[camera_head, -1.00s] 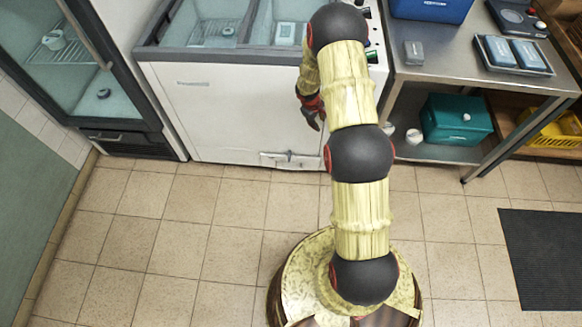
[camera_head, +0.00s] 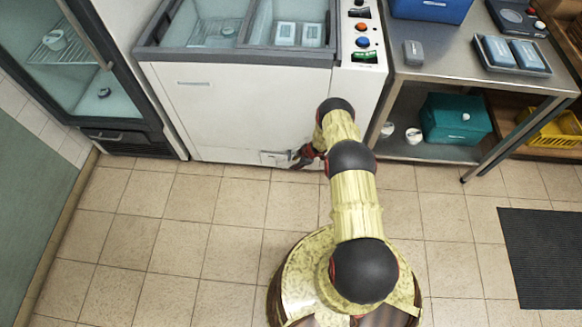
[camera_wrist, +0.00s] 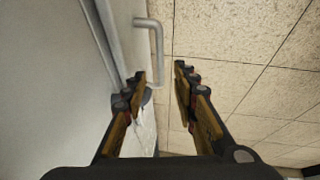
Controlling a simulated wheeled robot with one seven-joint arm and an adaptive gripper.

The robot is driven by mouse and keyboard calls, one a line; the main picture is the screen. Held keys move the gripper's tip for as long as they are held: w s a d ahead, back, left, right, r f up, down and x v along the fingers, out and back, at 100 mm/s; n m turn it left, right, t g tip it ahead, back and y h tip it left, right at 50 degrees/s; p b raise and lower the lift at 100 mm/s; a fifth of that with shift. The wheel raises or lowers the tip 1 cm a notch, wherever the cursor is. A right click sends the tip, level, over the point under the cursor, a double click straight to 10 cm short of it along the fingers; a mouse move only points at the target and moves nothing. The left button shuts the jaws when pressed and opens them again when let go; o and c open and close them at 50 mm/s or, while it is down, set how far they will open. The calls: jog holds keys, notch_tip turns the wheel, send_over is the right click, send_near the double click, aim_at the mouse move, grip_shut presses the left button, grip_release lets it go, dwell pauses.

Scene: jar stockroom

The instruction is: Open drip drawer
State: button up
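The drip drawer (camera_head: 268,158) is a small pale front low on the white chest freezer (camera_head: 240,110), near the floor. It looks closed. Its grey metal bar handle (camera_wrist: 157,45) stands out from the white front in the wrist view. My gripper (camera_head: 297,158) is down at the drawer's right side in the head view and covers part of it. In the wrist view my gripper (camera_wrist: 160,74) is open, with one finger on each side of the handle's near end. I see no clear contact between fingers and handle.
A glass-door fridge (camera_head: 90,60) stands to the left, with a dark grille beneath. A steel table (camera_head: 450,80) stands to the right, with a teal box (camera_head: 455,118) on its lower shelf. The tiled floor (camera_head: 170,230) before the freezer is clear. A dark mat (camera_head: 545,258) lies at right.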

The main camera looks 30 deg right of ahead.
jog(key=b+x, duration=0.3)
jog(key=x, duration=0.4)
jog(key=shift+d, duration=0.1)
jog(key=shift+c, duration=0.8)
grip_shut()
